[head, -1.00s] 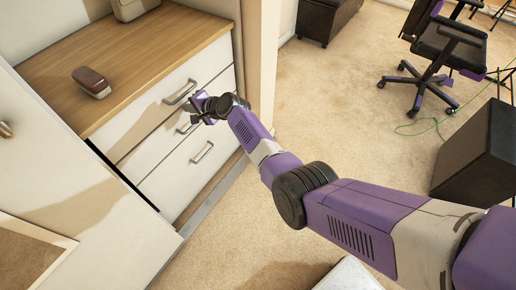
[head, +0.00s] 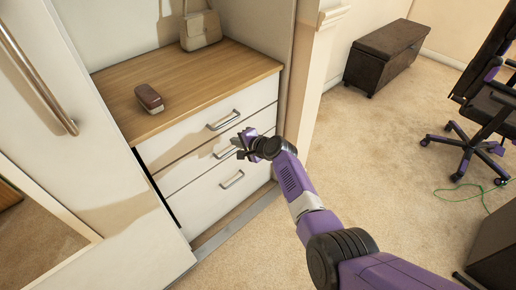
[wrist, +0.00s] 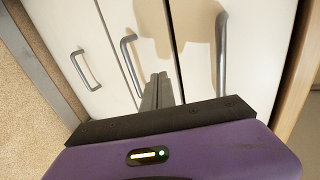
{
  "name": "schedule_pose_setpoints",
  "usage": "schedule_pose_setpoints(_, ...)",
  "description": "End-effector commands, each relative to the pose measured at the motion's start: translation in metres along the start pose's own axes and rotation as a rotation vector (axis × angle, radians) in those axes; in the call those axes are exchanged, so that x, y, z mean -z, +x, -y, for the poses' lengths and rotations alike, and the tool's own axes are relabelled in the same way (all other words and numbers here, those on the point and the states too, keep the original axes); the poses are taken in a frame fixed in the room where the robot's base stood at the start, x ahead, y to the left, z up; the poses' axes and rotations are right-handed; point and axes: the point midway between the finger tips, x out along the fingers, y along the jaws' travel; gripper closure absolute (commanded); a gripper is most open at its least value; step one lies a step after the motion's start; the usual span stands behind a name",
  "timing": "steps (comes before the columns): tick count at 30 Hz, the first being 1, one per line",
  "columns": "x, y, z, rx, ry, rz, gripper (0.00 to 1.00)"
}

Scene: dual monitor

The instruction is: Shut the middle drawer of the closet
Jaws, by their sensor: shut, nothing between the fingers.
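The closet's drawer unit has white fronts with metal handles, stacked under a wooden top. The middle drawer (head: 190,172) looks about flush with the drawers above and below; I cannot tell whether a small gap is left. Its handle (head: 224,154) also shows in the wrist view (wrist: 130,66). My gripper (head: 241,148) is at the middle drawer's front, beside the right part of its handle and partly covering it. In the wrist view, its fingers (wrist: 157,90) are together and empty, pointing at the front between the middle and top handles. Contact with the front cannot be made out.
The top drawer's handle (head: 222,121) and the bottom drawer's handle (head: 232,180) lie close above and below. A brown case (head: 149,98) and a beige bag (head: 200,30) sit on the wooden top (head: 200,75). A white door (head: 95,120) stands at left.

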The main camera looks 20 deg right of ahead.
Motion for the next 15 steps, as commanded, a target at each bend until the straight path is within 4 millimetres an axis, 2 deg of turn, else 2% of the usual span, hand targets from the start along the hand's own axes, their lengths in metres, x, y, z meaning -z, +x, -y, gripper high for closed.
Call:
schedule_pose_setpoints(1,0.0,-0.008,0.004,0.002,-0.002,-0.001,1.0)
schedule_pose_setpoints(15,0.001,-0.075,0.002,-0.001,0.0,-0.002,1.0)
